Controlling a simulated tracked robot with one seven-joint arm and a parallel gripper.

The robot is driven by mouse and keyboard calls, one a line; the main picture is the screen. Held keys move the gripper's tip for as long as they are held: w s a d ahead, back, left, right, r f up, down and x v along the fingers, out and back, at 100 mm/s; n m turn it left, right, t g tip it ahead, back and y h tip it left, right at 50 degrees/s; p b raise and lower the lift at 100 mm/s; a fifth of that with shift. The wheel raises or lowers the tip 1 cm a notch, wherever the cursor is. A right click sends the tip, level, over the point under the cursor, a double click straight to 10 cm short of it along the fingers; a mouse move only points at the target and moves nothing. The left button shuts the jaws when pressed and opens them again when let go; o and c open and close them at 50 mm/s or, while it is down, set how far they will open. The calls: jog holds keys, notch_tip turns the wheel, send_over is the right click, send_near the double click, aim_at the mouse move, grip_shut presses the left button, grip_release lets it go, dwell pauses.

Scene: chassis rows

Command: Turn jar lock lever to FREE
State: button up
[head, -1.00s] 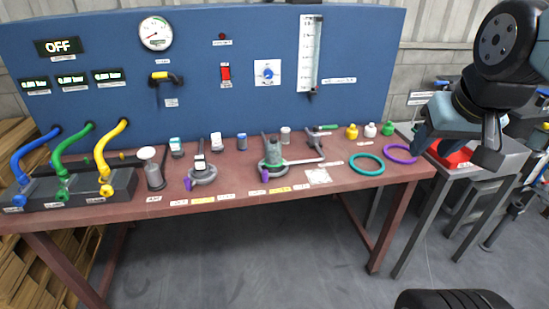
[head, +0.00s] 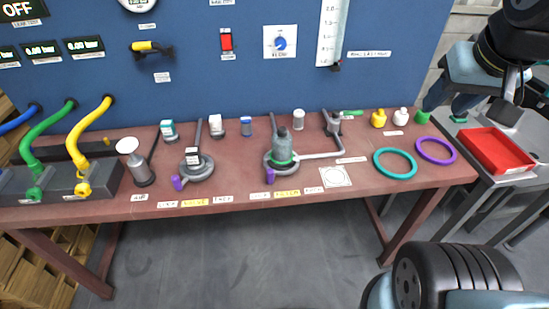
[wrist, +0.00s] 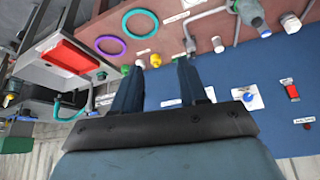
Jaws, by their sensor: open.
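The jar (head: 282,148), grey with a green band at its foot, stands upright on a round grey base (head: 290,168) on the bench. A purple-tipped lever (head: 270,176) points from this base toward the front edge. To the left, a similar round base (head: 203,172) has its own purple-tipped lever (head: 178,182). Small labels lie in front of both; their words are too small to read surely. My gripper (head: 513,92) is at the upper right, far from both levers. In the wrist view my gripper (wrist: 157,82) is open, with nothing between its fingers.
The bench (head: 235,190) also carries several small bottles, a teal ring (head: 394,150), a purple ring (head: 436,138) and hoses at the left. A blue panel (head: 190,90) rises behind. A red tray (head: 497,150) is on a side stand. The bench's front strip is mostly clear.

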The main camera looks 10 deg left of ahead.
jog(key=shift+o, duration=0.4)
jog(key=shift+w+a, duration=0.1)
jog(key=n+g, duration=0.6)
jog(key=n, duration=2.3)
send_over(270, 169)
notch_tip(270, 169, down, 19)
notch_tip(270, 169, down, 13)
jog(key=shift+f, duration=0.2)
grip_shut()
